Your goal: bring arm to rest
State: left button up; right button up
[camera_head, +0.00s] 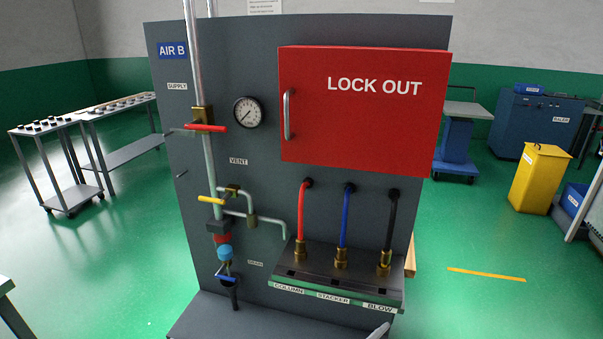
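Neither of my grippers can be made out in the head view. A small pale grey piece pokes in at the bottom edge, right of centre, in front of the panel's base; it may be part of my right arm, but too little shows to tell. A grey air panel (268,200) stands upright in front of me. Its red LOCK OUT box (355,120) is closed, with a grey handle (288,114) on its left side. A red-handled supply valve (205,128) and a yellow-handled vent valve (210,200) sit on the pipe at left.
A pressure gauge (249,112) is beside the pipe. Red (302,212), blue (345,215) and black (391,220) hoses run into brass fittings on a ledge (330,277). Carts (60,180) stand at left, a yellow bin (538,180) at right. Green floor is open on both sides.

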jog(key=s+f+m+g+y+p, duration=0.1)
jog(key=s+m+y, duration=0.3)
jog(key=s+m, duration=0.4)
jog(key=s+a+f+m+g+y, duration=0.1)
jog(key=s+f+m+g+y, duration=0.2)
jog(key=m, duration=1)
jog(key=s+y, duration=0.2)
jog(key=s, duration=0.3)
jog(key=shift+s+a+f+g+p, duration=0.2)
jog(key=shift+s+a+g+p, duration=0.1)
jog(key=shift+g+p, duration=0.1)
jog(key=shift+d, duration=0.1)
jog(key=c, duration=0.3)
